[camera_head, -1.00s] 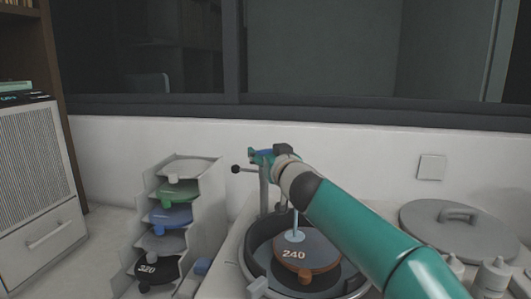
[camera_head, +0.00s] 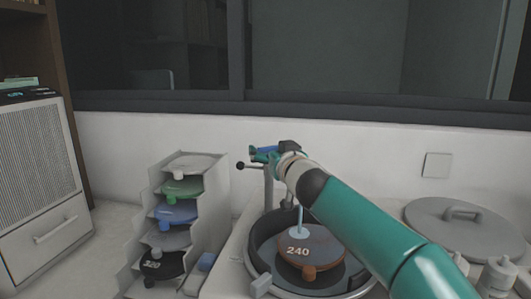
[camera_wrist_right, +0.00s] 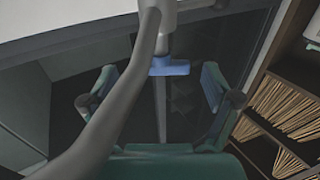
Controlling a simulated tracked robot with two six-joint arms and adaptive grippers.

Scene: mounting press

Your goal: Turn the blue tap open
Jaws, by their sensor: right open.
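The blue tap (camera_head: 267,149) shows as a small blue bar at the top of a thin grey stand behind the round basin, partly hidden by my right gripper (camera_head: 262,154). In the right wrist view, the tap's blue handle (camera_wrist_right: 170,67) lies between the two spread teal fingers of the right gripper (camera_wrist_right: 160,97), with gaps on both sides. The right gripper is open and holds nothing. A grey pipe (camera_wrist_right: 125,95) crosses in front of the left finger. A pale blue thin upright shape (camera_head: 300,225) meets the disc marked 240 (camera_head: 322,246). My left gripper is out of view.
The disc lies in the dark round basin (camera_head: 258,240). A black-knobbed lever (camera_head: 240,166) sticks out left of the stand. A stepped rack (camera_head: 215,190) of coloured discs stands at left. A grey lid (camera_head: 450,232) and bottles (camera_head: 497,275) are at right. A wall is behind.

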